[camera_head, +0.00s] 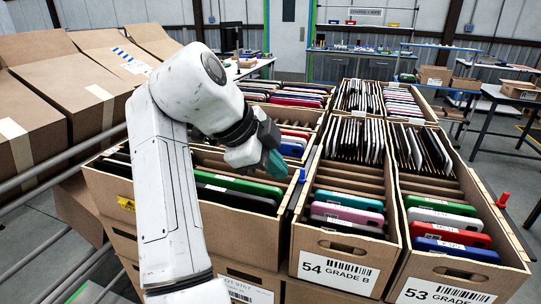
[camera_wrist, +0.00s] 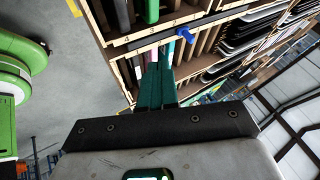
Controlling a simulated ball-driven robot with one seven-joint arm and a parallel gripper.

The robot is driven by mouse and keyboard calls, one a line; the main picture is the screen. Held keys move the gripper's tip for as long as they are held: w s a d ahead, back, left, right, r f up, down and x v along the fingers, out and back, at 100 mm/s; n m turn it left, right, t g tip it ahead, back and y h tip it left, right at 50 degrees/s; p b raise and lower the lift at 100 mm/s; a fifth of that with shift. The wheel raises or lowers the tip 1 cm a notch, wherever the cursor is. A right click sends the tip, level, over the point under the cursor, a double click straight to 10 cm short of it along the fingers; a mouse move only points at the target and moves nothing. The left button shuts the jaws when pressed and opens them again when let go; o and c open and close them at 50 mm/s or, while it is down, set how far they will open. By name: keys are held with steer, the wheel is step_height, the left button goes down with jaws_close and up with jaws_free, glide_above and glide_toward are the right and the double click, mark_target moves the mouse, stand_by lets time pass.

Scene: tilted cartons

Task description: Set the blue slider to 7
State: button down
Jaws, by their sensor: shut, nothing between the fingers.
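The blue slider (camera_wrist: 184,34) is a small blue knob on a numbered pale strip (camera_wrist: 150,40) along a carton's edge in the wrist view. It also shows in the head view (camera_head: 303,174), on the edge between two cartons. The strip's figures are too small to read with certainty, so I cannot tell its setting. My gripper (camera_wrist: 157,72) has teal fingers, closed together and empty. In the wrist view the fingertips are beside the strip, left of the knob and apart from it. In the head view my gripper (camera_head: 276,163) is just left of the knob.
A red slider (camera_head: 503,198) is on the right carton's edge. Cartons labelled 54 (camera_head: 337,270) and 53 (camera_head: 441,290) hold coloured devices upright. More filled cartons stand behind. Closed tilted cartons (camera_head: 60,85) lie on a rack at left. Open floor (camera_head: 520,180) shows at right.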

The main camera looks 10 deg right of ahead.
mark_target(302, 175)
steer(key=w+d+f+p, duration=0.2)
steer(key=w+d+f, duration=0.2)
steer(key=d, duration=0.1)
steer(key=shift+w+f, duration=0.3)
steer(key=shift+w, duration=0.05)
steer(key=shift+d, duration=0.2)
